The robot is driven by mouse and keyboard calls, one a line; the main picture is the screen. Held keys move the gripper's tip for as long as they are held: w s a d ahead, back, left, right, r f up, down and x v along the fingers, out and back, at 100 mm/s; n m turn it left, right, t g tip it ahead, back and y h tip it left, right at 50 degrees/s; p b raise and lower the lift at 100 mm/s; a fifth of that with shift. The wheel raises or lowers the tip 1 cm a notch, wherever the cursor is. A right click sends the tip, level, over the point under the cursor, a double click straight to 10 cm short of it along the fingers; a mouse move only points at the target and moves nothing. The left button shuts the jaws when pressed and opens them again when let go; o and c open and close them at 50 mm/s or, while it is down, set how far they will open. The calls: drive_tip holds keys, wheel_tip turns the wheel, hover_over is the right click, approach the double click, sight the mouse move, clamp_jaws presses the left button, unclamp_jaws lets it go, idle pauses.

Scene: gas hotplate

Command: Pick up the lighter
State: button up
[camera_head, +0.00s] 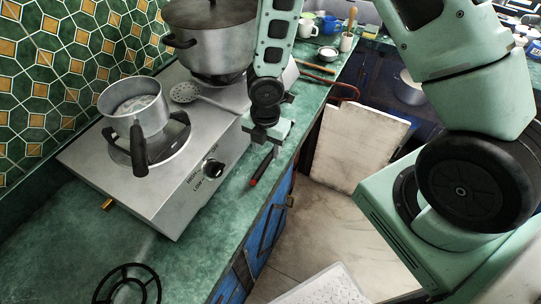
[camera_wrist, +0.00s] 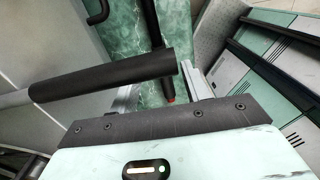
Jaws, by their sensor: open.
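The lighter (camera_head: 263,167) is a thin black stick with a red end. It lies on the green counter strip (camera_head: 234,196), between the stove's right side and the counter edge. In the wrist view the lighter (camera_wrist: 153,25) runs down between my fingers, partly hidden behind a thick black handle. My gripper (camera_head: 265,139) is above the lighter's far end, and its jaws are open and empty. In the wrist view my gripper (camera_wrist: 160,92) shows its two pale fingers apart. Whether the fingers touch the lighter cannot be told.
The silver gas hotplate (camera_head: 178,203) stands left of the lighter. It carries a small saucepan (camera_head: 131,101), a large pot (camera_head: 213,45) and a skimmer (camera_head: 186,92). The black handle (camera_wrist: 105,78) in the wrist view crosses close to my fingers. A loose burner grate (camera_head: 127,284) lies in front.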

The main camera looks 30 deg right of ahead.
sight(267, 158)
drive_tip(key=shift+d+f, duration=0.1)
drive_tip(key=shift+f, duration=1.9)
clamp_jaws()
drive_tip(key=shift+r, duration=0.15)
